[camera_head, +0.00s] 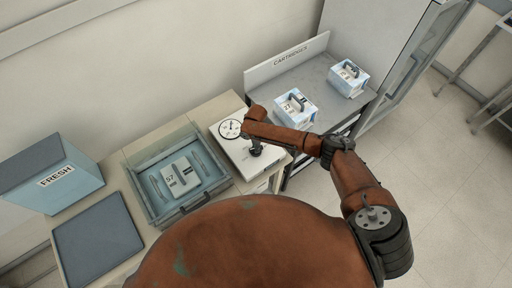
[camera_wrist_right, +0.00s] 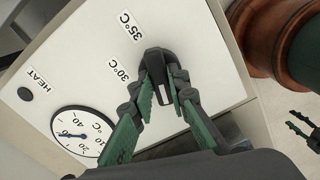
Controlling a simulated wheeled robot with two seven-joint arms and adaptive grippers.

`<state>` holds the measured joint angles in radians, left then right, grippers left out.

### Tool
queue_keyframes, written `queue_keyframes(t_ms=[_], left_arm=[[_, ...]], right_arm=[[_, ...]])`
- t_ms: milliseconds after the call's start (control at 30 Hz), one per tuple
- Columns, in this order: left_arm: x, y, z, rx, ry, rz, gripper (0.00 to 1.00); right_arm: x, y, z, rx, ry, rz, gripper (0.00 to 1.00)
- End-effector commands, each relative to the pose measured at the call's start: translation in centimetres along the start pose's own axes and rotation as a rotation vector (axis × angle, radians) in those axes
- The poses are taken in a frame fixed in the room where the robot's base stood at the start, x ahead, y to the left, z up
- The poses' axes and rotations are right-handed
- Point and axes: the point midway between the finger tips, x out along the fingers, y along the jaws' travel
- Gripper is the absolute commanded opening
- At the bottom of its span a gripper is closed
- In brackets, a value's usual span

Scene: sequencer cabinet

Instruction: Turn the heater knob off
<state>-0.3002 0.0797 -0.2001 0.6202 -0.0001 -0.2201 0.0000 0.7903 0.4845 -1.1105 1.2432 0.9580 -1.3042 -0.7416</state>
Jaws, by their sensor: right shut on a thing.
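The heater is a white-topped box (camera_head: 236,158) between the glass-walled bath and the cartridge bench. Its dark knob (camera_wrist_right: 156,66) stands on the white panel in the right wrist view, near the labels 30°C and 35°C. My right gripper (camera_wrist_right: 164,88) is shut on the knob, with one green-padded finger on each side. In the head view the right gripper (camera_head: 256,150) is over the panel, and the arm partly hides the knob. A white mark shows on the knob between the fingers. My left gripper (camera_wrist_right: 300,126) shows small at the right edge of the wrist view, its fingers apart and empty.
A round temperature dial (camera_wrist_right: 82,135) is on the panel beside the word HEAT. The glass-walled bath (camera_head: 150,205) holds a cartridge (camera_head: 181,176). A blue FRESH box (camera_head: 50,178) stands at left. Two cartridges (camera_head: 295,108) (camera_head: 348,79) stand on the bench.

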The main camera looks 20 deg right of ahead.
Motion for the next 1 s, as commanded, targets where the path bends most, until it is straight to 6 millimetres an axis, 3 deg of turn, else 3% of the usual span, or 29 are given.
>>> queue_keyframes(t_ms=[400, 1000], left_arm=[[0.43, 0.0, 0.07, 0.0, 0.0, 0.0, 0.4], [0.52, 0.0, 0.08, 0.0, 0.0, 0.0, 0.4]], right_arm=[[-0.02, 0.07, 0.02, -0.262, 0.001, 0.001, 0.0], [-0.07, 0.08, 0.02, -0.335, 0.0, 0.002, 0.0]])
